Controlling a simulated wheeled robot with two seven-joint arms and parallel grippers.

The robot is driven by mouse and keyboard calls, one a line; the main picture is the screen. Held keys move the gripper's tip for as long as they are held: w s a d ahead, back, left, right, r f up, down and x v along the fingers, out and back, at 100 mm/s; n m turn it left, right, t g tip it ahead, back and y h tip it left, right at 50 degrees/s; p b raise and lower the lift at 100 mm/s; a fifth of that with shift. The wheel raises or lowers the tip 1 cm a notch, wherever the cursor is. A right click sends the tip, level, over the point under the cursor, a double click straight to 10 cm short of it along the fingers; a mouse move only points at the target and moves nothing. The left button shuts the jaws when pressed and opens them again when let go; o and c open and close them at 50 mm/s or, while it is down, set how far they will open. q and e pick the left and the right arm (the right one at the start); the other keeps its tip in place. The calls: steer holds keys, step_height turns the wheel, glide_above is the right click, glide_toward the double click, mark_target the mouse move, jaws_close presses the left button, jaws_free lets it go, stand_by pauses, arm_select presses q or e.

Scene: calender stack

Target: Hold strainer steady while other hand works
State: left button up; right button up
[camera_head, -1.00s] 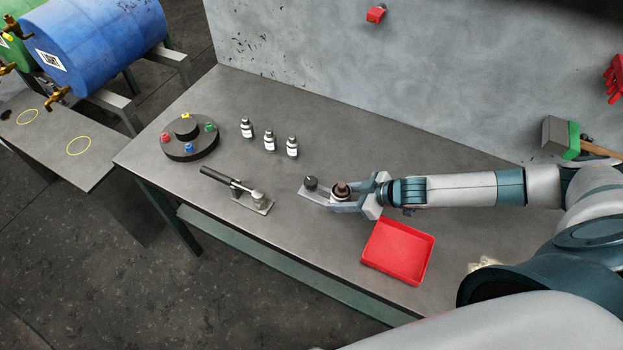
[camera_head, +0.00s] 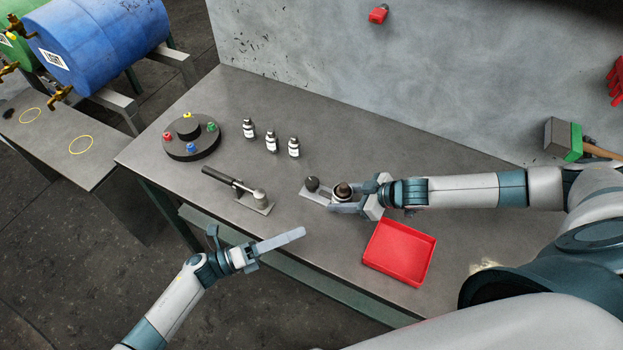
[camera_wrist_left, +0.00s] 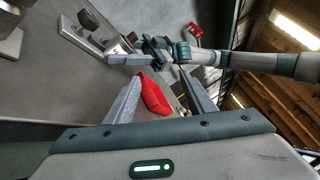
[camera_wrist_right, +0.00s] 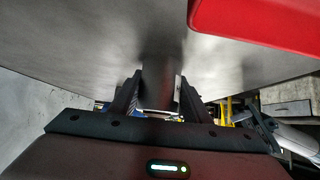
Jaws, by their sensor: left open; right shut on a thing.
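A pale metal fixture (camera_head: 318,194), which I take to be the strainer, lies on the bench with a round black knob at its left end and a dark brown upright piece at its right. My right gripper (camera_head: 343,200) is shut around that upright piece at the fixture's right end. The right wrist view shows a dark cylinder (camera_wrist_right: 158,78) between the fingers. My left gripper (camera_head: 285,241) is open and empty, beyond the bench's front edge. In the left wrist view, the fixture (camera_wrist_left: 92,33) lies ahead of its fingers, at upper left.
A red tray (camera_head: 400,252) lies close beside the right gripper. A black-handled metal tool (camera_head: 237,188), several small bottles (camera_head: 271,143) and a round dark holder with coloured knobs (camera_head: 189,147) stand farther left. A grey wall borders the bench's back.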

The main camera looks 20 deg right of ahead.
arm_select(q)
steer(key=s+d+r+m+g+y, duration=0.25)
steer(key=d+m+g, duration=0.25)
steer(key=m, duration=0.3)
steer(key=m+t+y, duration=0.9)
steer(key=m+y, duration=0.5)
steer(key=m, duration=1.6)
glide_toward(312, 181)
step_height(312, 181, up, 4)
steer(key=shift+s+a+f, duration=0.15)
steer(key=shift+s+a, duration=0.25)
steer(key=shift+s, duration=0.1)
steer(key=shift+f, duration=0.15)
steer(key=x, duration=1.1)
steer(key=shift+f, duration=0.45)
